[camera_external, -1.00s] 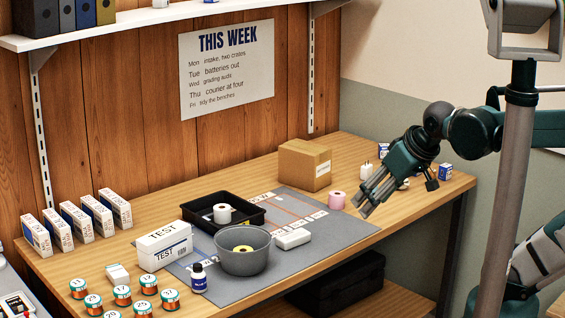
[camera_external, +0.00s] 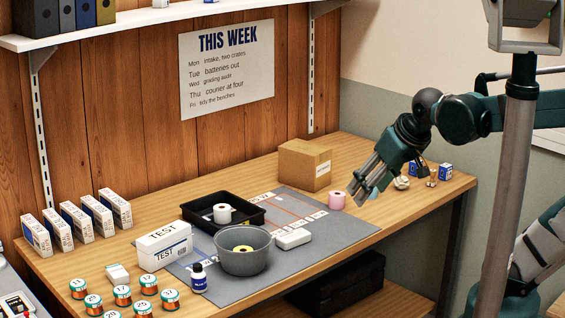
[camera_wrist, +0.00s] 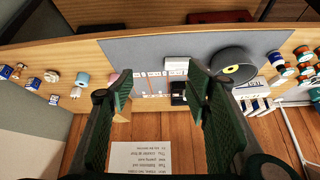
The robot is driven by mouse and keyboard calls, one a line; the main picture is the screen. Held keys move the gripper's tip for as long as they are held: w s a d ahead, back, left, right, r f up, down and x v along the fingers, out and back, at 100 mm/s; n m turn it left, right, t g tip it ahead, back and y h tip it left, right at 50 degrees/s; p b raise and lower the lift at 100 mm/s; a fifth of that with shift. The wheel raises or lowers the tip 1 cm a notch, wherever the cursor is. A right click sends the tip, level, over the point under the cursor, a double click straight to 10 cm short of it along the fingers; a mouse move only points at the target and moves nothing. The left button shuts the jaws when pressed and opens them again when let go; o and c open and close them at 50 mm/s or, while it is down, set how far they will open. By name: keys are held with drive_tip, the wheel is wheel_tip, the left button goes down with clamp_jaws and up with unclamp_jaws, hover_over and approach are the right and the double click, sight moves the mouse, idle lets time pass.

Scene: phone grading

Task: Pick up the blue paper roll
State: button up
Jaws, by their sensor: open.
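The blue paper roll (camera_wrist: 82,79) is a small light-blue cylinder on the bench, left of my gripper's fingers in the wrist view. In the external view only a bit of the blue roll (camera_external: 374,194) shows, mostly hidden by the fingers. My gripper (camera_external: 360,196) is open and empty, its fingers tilted down over the bench beside the pink roll (camera_external: 337,201). In the wrist view the open fingers of my gripper (camera_wrist: 158,75) frame the mat, with the blue roll outside them.
A cardboard box (camera_external: 304,165) stands behind the pink roll. A black tray (camera_external: 252,219) holds a white roll; a grey pot (camera_external: 243,261) holds a yellow one. Small blue-and-white boxes (camera_external: 445,170) and a pale round object (camera_external: 401,183) lie right of my gripper. The grey mat's front right (camera_external: 335,235) is clear.

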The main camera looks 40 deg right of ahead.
drive_tip(key=w+d+r+m+g+h+p, duration=0.1)
drive_tip(key=w+d+m+g+h+p, duration=0.15)
drive_tip(key=w+d+m+p, duration=0.9)
drive_tip(key=w+d+f+m+g+h, duration=0.1)
drive_tip(key=w+d+f, duration=0.5)
drive_tip(key=w+d, duration=0.2)
drive_tip(key=w+d+f+m+g, duration=0.2)
drive_tip(key=w+d+f, duration=0.5)
drive_tip(key=d, duration=0.6)
drive_tip(key=shift+w+f+h, duration=0.15)
drive_tip(key=shift+w+h, duration=0.2)
drive_tip(key=shift+w, duration=0.3)
drive_tip(key=shift+g, duration=0.25)
drive_tip(key=shift+x, duration=1.3)
drive_tip(key=shift+f, duration=0.1)
drive_tip(key=shift+b+x, duration=0.45)
drive_tip(key=shift+x, duration=2.1)
